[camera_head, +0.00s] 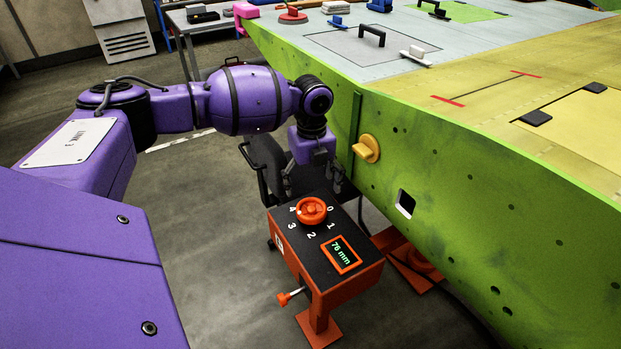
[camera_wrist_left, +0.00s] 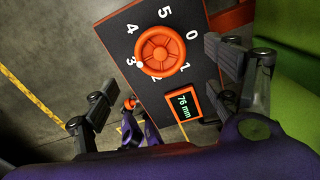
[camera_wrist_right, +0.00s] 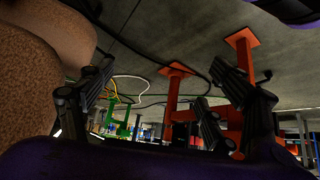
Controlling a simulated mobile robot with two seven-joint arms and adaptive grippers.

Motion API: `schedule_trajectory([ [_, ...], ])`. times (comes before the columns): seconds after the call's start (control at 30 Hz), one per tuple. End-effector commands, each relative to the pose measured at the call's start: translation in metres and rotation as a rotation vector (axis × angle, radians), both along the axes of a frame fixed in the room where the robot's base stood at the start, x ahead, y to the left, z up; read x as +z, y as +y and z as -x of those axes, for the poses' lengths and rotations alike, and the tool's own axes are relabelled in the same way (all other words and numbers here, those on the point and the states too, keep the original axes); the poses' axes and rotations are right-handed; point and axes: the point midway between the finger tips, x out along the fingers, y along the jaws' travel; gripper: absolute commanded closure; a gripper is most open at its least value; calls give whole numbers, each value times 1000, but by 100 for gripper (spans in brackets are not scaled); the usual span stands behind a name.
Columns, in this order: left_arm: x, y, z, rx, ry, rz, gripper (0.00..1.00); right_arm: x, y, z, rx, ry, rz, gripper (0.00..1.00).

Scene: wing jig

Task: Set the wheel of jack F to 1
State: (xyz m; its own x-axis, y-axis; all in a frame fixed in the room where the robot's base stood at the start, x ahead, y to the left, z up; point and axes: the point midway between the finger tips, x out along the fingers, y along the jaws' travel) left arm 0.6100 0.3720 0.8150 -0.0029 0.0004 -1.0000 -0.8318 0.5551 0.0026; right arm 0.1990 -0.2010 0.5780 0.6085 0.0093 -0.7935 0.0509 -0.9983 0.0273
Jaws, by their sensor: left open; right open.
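The jack (camera_head: 318,275) is a red-orange box on a post with a black top. On it is an orange-red handwheel (camera_head: 312,210) ringed by numbers. In the left wrist view, the wheel (camera_wrist_left: 163,50) has a white mark on its rim beside the 3. The display (camera_head: 342,254) reads 76 mm. The letter on the jack's side is too small to read. My left gripper (camera_head: 311,188) is open above the wheel's far side, fingers pointing down; nothing shows between them. My right gripper (camera_wrist_right: 158,85) is open and empty, away from the jack, and out of the head view.
The green wing edge (camera_head: 450,190) runs close along the jack's right side, with a yellow knob (camera_head: 366,148) sticking out. A black chair (camera_head: 264,165) stands behind the jack. A small orange-tipped handle (camera_head: 285,298) sticks out at the jack's front left. The floor (camera_head: 215,250) to the left is clear.

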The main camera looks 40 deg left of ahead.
Motion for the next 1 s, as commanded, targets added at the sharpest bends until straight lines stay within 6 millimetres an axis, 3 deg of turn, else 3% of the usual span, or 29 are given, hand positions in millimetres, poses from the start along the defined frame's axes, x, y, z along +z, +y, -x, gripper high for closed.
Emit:
schedule_trajectory([
  [0.3,-41,0,1,0,4,1,19,-14,-3,23,-5,46,3,18],
  [0.5,-68,0,1,1,2,1,19,-16,-3,26,-6,53,4,18],
  [0.9,-78,0,1,1,1,1,19,-8,0,9,-1,19,0,18],
  [1.0,-78,0,1,1,1,0,31,-8,0,10,-1,20,0,18],
])
